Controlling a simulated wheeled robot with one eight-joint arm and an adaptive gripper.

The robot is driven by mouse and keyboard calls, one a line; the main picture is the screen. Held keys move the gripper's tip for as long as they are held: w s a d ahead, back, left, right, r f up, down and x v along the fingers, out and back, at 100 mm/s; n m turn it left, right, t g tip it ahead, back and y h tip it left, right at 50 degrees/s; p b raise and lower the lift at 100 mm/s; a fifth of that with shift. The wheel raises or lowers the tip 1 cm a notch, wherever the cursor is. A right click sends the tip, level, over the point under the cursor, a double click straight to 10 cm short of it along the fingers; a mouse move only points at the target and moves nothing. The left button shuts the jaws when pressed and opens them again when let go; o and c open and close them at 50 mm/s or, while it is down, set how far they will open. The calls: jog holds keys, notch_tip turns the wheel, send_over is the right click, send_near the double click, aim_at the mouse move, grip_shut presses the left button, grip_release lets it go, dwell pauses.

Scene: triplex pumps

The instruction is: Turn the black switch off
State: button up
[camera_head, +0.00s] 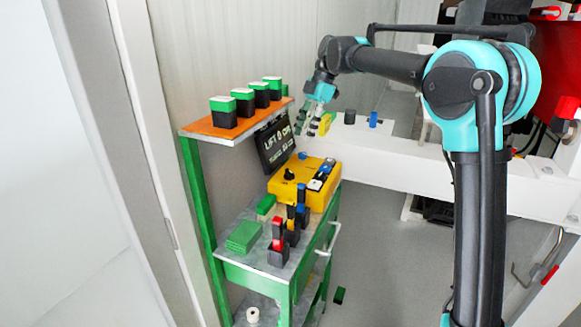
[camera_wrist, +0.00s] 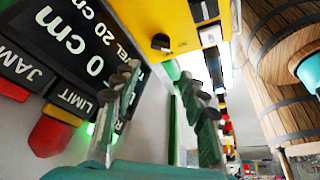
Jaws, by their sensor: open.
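The black switch (camera_head: 289,174) is a round knob on top of the yellow control box (camera_head: 316,197), which sits on the green cart. In the wrist view the black switch (camera_wrist: 161,42) shows on the yellow panel (camera_wrist: 158,14), ahead of my fingers and near the top middle. My gripper (camera_head: 313,125) is above and a little right of the box in the head view, apart from it. In the wrist view my gripper (camera_wrist: 160,82) has its two fingers spread with nothing between them. Neither finger touches the switch.
A black display sign (camera_head: 275,142) stands behind the box and fills the left of the wrist view (camera_wrist: 70,55). Several green-and-black boxes (camera_head: 245,101) stand on the orange upper shelf. Small red, yellow and blue items (camera_head: 278,245) stand in front of the box. Wooden barrels (camera_wrist: 285,100) show at right.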

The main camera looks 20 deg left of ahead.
aim_at(289, 170)
jog(key=x, duration=1.2)
jog(key=shift+s+f, duration=0.1)
jog(key=shift+f, duration=0.2)
jog(key=c, duration=0.9)
jog(key=shift+m, duration=0.3)
jog(key=m+t, duration=0.1)
jog(key=m, duration=0.1)
jog(key=m+y, duration=0.1)
jog(key=m, duration=0.1)
jog(key=shift+s+d+m+t, duration=0.1)
jog(key=shift+m+t, duration=0.2)
jog(key=shift+t, duration=0.1)
jog(key=m+t, duration=0.1)
jog(key=m, duration=0.4)
jog(key=shift+s+t+y, duration=0.1)
jog(key=shift+t+y, duration=0.2)
jog(key=shift+t, duration=0.1)
jog(key=o, duration=0.9)
